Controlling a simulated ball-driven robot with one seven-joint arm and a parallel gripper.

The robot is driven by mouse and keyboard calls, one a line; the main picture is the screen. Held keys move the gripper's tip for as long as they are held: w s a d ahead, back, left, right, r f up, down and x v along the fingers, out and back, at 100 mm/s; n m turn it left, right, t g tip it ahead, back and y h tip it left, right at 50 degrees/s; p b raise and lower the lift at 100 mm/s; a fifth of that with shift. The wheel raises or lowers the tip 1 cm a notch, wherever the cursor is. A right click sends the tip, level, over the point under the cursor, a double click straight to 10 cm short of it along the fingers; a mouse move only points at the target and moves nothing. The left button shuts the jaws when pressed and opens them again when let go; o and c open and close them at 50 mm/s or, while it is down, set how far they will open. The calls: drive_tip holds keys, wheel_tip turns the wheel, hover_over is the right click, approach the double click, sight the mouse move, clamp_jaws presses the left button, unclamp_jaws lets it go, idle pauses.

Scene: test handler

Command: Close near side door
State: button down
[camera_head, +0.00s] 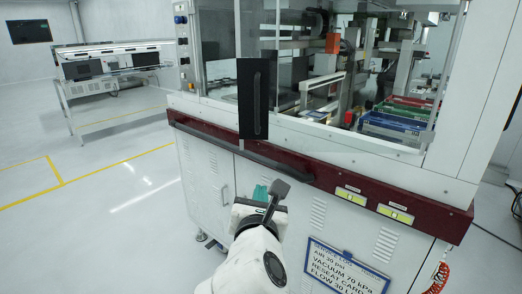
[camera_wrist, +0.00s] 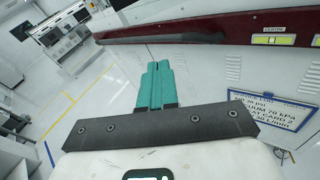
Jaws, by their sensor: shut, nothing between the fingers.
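The test handler (camera_head: 330,150) is a large white machine with a dark red band. A black plate with a long vertical handle (camera_head: 257,100) stands at its near side, in front of the clear-windowed upper section. I take this as part of the near side door; how far the door stands open I cannot tell. My gripper (camera_head: 262,192) is below the plate and the red band, apart from both, in front of the white lower cabinet. In the wrist view its teal fingers (camera_wrist: 156,86) are together and empty. The black plate is not visible in the wrist view.
A dark bar (camera_head: 275,165) runs along the red band (camera_head: 330,178), above my gripper. A blue-edged sign (camera_head: 346,268) hangs on the lower cabinet at right. Coloured trays (camera_head: 398,118) lie inside the machine. The floor at left is clear up to a bench (camera_head: 110,65).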

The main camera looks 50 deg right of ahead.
wheel_tip(320, 180, up, 4)
drive_tip(key=n+h, duration=0.1)
drive_tip(key=n, duration=0.1)
drive_tip(key=p, duration=0.2)
approach(262, 142)
drive_tip(key=shift+t, duration=0.3)
drive_tip(key=x, duration=0.7)
drive_tip(key=shift+s+d+f, duration=0.1)
drive_tip(key=shift+s+f, duration=0.05)
drive_tip(key=shift+f, duration=0.1)
